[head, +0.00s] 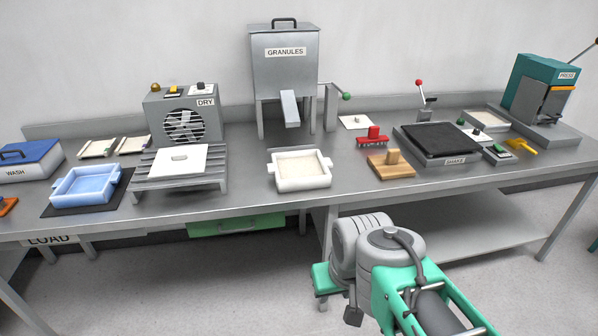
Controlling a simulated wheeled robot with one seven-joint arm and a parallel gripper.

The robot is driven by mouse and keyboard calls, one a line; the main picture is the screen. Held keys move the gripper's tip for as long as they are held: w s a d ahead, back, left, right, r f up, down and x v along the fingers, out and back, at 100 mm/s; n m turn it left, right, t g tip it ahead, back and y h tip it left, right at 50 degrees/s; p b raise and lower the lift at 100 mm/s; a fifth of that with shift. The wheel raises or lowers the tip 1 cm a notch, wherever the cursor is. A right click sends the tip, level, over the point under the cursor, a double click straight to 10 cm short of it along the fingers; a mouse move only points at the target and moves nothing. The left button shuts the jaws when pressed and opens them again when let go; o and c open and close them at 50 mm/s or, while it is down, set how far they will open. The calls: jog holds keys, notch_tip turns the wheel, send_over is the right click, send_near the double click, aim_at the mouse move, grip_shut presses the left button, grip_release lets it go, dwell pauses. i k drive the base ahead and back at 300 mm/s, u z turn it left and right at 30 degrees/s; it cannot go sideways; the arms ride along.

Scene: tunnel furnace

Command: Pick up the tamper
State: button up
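The tamper appears to be the wooden block with an upright wooden knob (391,164). It lies flat on the grey metal bench (345,188), near the front edge and right of the middle. My arm (385,262) reaches in from the bottom right, with its end in front of the bench and lower in the picture than the tamper. The arm is clear of the tamper. The fingers of my gripper cannot be made out, so its opening does not show.
A red toothed tool (374,139) lies just behind the tamper. The SHAKE plate (437,143) stands close on its right. A white tray (300,170) is to its left. The GRANULES hopper (284,75) stands behind. Bare bench lies between tray and tamper.

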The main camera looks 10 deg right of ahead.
aim_at(392, 166)
jog(key=z, duration=1)
jog(key=i, duration=1.8)
jog(key=u, duration=2.5)
